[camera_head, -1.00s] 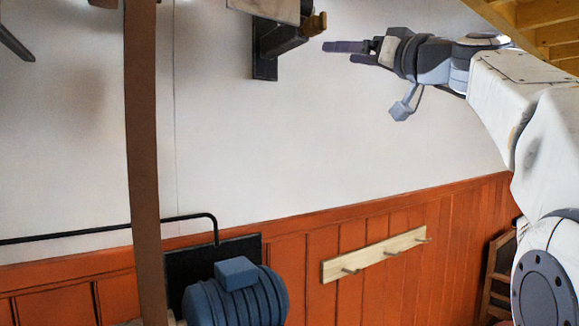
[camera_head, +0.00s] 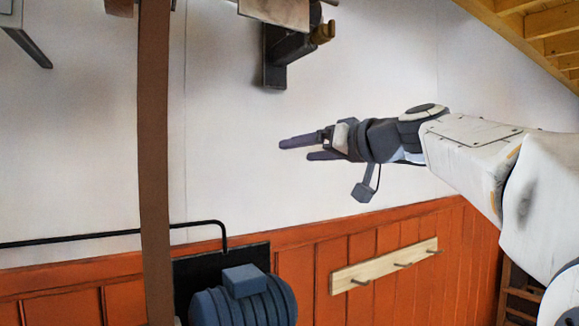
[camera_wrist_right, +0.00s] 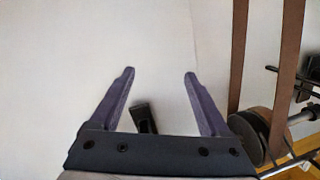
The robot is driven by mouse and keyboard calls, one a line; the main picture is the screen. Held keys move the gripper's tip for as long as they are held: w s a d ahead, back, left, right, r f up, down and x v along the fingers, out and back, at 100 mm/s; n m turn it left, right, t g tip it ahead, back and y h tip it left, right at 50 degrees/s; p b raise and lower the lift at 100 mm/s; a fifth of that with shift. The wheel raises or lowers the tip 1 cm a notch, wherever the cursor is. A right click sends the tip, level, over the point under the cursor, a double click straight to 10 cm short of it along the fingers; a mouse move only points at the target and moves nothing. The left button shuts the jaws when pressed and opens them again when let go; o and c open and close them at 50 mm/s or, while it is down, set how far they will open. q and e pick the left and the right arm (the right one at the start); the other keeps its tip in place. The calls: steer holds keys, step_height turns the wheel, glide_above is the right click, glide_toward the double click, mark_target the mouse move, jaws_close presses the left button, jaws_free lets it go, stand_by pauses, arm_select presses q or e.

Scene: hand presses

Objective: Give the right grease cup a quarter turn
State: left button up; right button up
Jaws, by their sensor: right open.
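A small brass-coloured cap (camera_head: 323,32), which looks like the right grease cup, sits at the right end of a dark wall bracket (camera_head: 275,58) near the top of the head view. My right gripper (camera_head: 296,149) is below it, pointing left, apart from it and empty. Its two fingers (camera_wrist_right: 160,74) are spread in the right wrist view. A dark piece (camera_wrist_right: 143,117) shows between them near the palm; I cannot tell the cup there. My left gripper is not in view.
A brown belt (camera_head: 155,150) hangs vertically left of the bracket; belts (camera_wrist_right: 285,80) and a round pulley (camera_wrist_right: 252,135) show in the wrist view. A blue motor (camera_head: 245,300) stands below. A peg rail (camera_head: 385,265) is on the orange panelling. The white wall between is clear.

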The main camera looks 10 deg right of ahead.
steer(key=shift+a+f+g, duration=0.25)
steer(key=shift+a+f, duration=0.1)
steer(key=shift+f, duration=0.3)
steer(key=shift+a+f+g, duration=0.25)
steer(key=shift+a+f, duration=0.1)
steer(key=shift+f, duration=0.25)
step_height(320, 180, down, 22)
steer(key=d+r+m+g+h, duration=0.1)
steer(key=d+m+g+h, duration=0.1)
steer(key=m+g+h, duration=0.15)
steer(key=s+d+f+g+h, duration=0.1)
steer(key=s+f+g+h, duration=0.3)
steer(key=f, duration=0.7)
steer(key=s+d+f+g+y, duration=0.1)
steer(key=s+f+g, duration=0.1)
steer(key=s+f, duration=0.65)
steer(key=s+f+n+g+h, duration=0.1)
steer(key=s+f+g+h, duration=0.1)
steer(key=s+f, duration=0.6)
steer(key=s+a+f+n+g+y+b, duration=0.1)
steer(key=s+a+f+n+g+b, duration=0.1)
steer(key=s+a+n+b, duration=0.5)
steer(key=s+a+f, duration=0.1)
steer(key=s+a, duration=0.3)
steer(key=a, duration=0.2)
steer(key=shift+s+f, duration=0.2)
steer(key=shift+f, duration=0.05)
steer(key=shift+n, duration=0.25)
